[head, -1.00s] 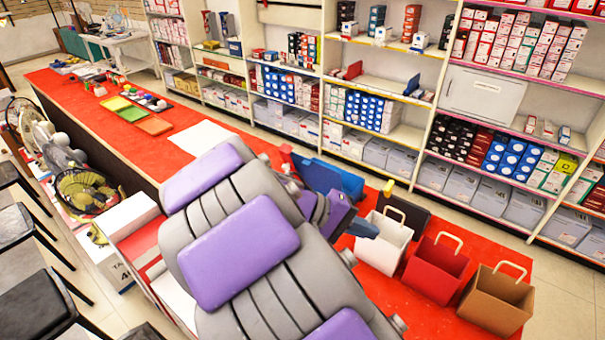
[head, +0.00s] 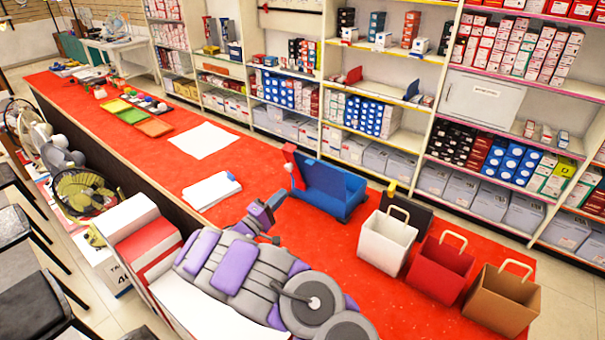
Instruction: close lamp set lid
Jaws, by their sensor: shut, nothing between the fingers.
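A blue case, apparently the lamp set (head: 333,186), stands on the red counter near the middle of the head view. A blue panel rises at its back, apparently the lid and standing open. A red upright piece (head: 290,160) is at its left end. My gripper (head: 268,216) is over the counter to the left of and in front of the case, apart from it. It is small in the picture, looks empty and is shut. My grey and purple arm reaches up to it from the bottom of the view.
White, red and brown paper bags (head: 386,240) stand right of the case, with a dark board (head: 408,210) behind. White papers (head: 203,140) and a white booklet (head: 210,190) lie to the left. The red counter (head: 255,165) is clear between. Stocked shelves (head: 385,90) line the back.

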